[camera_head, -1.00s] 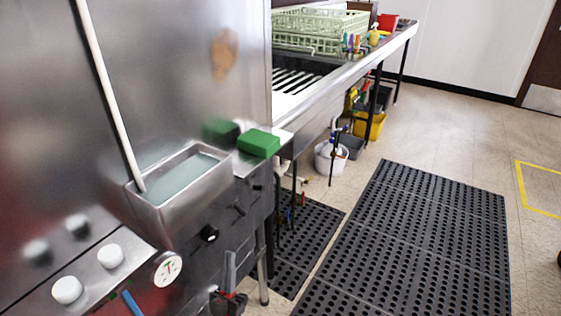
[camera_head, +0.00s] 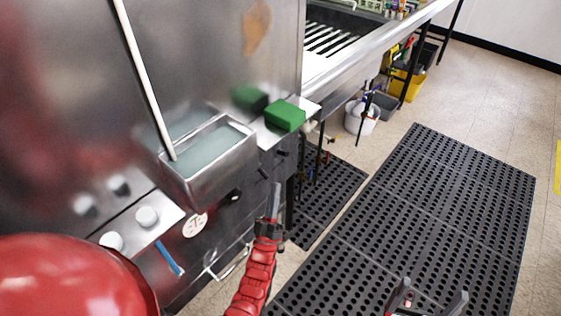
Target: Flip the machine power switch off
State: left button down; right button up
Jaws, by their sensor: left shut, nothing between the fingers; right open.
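The steel machine front (camera_head: 75,130) fills the left side. Its lower panel carries white knobs (camera_head: 147,216), a round gauge (camera_head: 195,224), a blue handle (camera_head: 170,258) and small black controls, one with a pale spot (camera_head: 235,196). I cannot tell for certain which control is the power switch, or its position. My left gripper (camera_head: 276,192) is shut and empty, pointing up just right of the panel, apart from that pale-spotted control in the picture. My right gripper (camera_head: 432,297) is open and empty over the mat at the bottom edge, partly cut off.
A steel trough (camera_head: 185,191) with pale liquid and a white rod juts out above the panel. A green block (camera_head: 285,116) sits on the ledge. A sink counter (camera_head: 385,45) runs back right, with a white bucket (camera_head: 361,118) below. Black floor mats (camera_head: 420,210) lie clear.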

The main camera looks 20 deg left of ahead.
aim_at(282, 153)
pick_arm(q)
jog(key=x, duration=1)
jog(key=shift+r+p, duration=0.1)
jog(key=shift+p, duration=0.3)
jog(key=shift+m, duration=0.3)
jog(key=shift+d+f+m+t+h+b, duration=0.1)
jog(key=shift+f+m+t+h+b, duration=0.15)
jog(key=shift+m+h+b, duration=0.35)
